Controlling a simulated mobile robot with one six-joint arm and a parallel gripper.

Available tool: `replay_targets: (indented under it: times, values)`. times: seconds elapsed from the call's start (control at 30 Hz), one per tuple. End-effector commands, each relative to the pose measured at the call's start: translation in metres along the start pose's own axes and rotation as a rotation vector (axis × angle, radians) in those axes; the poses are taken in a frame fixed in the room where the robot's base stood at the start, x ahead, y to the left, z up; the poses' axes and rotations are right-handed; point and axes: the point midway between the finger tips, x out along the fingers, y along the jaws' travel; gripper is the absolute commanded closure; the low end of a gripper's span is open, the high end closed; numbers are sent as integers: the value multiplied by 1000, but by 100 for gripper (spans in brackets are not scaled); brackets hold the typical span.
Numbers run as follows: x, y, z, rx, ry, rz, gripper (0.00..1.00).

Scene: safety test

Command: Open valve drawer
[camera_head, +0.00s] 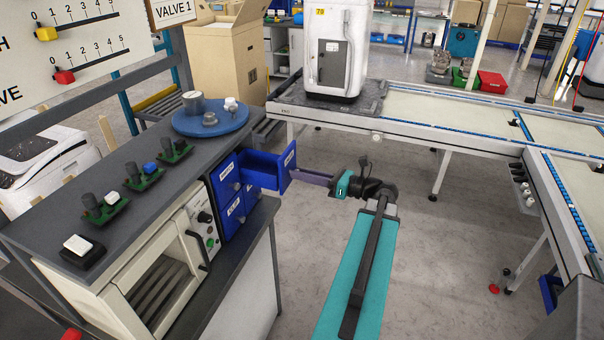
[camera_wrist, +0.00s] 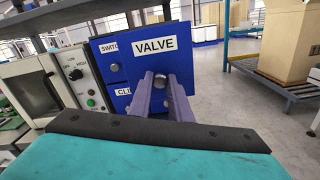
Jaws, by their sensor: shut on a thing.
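The blue valve drawer (camera_head: 262,172) stands pulled out of the drawer cabinet on the bench, its open top and inside showing in the head view. In the wrist view its front (camera_wrist: 138,72) faces me with a white "VALVE" label, and its round knob sits below the label. My gripper (camera_head: 297,174) is at the drawer's front, reaching in from the right. In the wrist view, my gripper's two purple fingers (camera_wrist: 161,82) are shut on the knob, whose lower part they hide.
Other blue drawers (camera_head: 232,209) below and beside it are closed. A white oven-like unit (camera_head: 155,275) stands left of them. A blue round plate (camera_head: 211,123) with metal parts lies on the bench. Open floor (camera_head: 330,225) lies to the right, before the conveyor (camera_head: 440,108).

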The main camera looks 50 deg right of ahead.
Motion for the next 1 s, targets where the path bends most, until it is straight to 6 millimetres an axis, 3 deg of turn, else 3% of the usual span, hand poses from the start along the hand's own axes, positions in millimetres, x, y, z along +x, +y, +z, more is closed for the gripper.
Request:
replay_targets:
  times: [0.07,0.1,0.2,0.67,1.0]
  values:
    - [1,0,1,0,-3,-2,100]
    - [2,0,1,0,-3,-1,76]
    - [3,1,0,0,-2,1,63]
    - [-1,1,0,0,-1,3,63]
    - [-35,0,-1,0,-2,2,63]
